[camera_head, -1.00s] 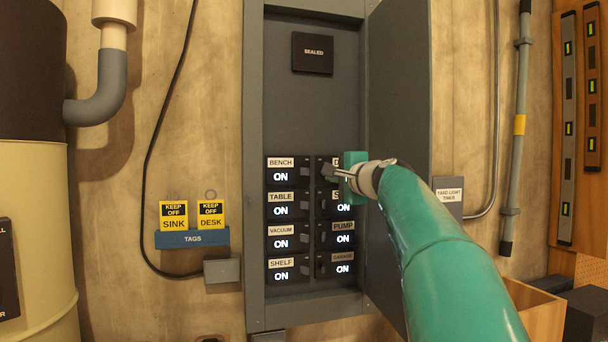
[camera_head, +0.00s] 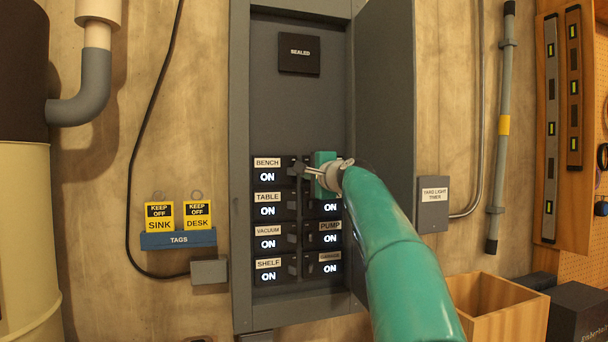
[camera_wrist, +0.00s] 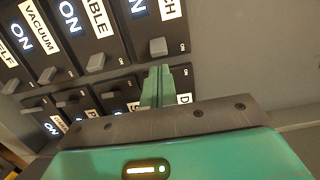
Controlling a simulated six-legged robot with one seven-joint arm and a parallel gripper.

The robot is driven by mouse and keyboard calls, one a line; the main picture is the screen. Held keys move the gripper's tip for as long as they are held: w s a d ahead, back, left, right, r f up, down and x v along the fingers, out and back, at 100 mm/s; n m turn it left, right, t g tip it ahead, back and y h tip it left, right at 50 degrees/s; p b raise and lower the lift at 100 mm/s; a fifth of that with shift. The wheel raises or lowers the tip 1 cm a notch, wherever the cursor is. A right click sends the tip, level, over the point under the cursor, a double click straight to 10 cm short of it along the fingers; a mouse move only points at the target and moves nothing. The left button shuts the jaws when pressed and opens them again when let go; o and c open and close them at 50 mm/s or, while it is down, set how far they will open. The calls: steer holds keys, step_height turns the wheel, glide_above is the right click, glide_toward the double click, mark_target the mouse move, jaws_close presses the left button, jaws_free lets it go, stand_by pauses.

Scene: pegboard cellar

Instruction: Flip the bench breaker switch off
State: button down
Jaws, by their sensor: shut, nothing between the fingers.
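The bench breaker (camera_head: 268,170) is the top left switch in the grey panel; its label reads BENCH and its display reads ON. My gripper (camera_head: 299,170) is shut and empty, at the right edge of this breaker. In the wrist view, the bench breaker's grey toggle (camera_wrist: 158,48) stands just beyond the tips of my gripper (camera_wrist: 158,72). I cannot tell whether they touch. My gripper and wrist hide most of the top right breaker in the head view.
The table (camera_head: 268,205), vacuum (camera_head: 268,238) and shelf (camera_head: 268,270) breakers sit below, all ON. The pump breaker (camera_head: 330,233) is in the right column. A wooden box (camera_head: 500,310) is at lower right.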

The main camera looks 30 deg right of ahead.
steer(key=shift+w+d, duration=0.1)
steer(key=shift+w, duration=1.1)
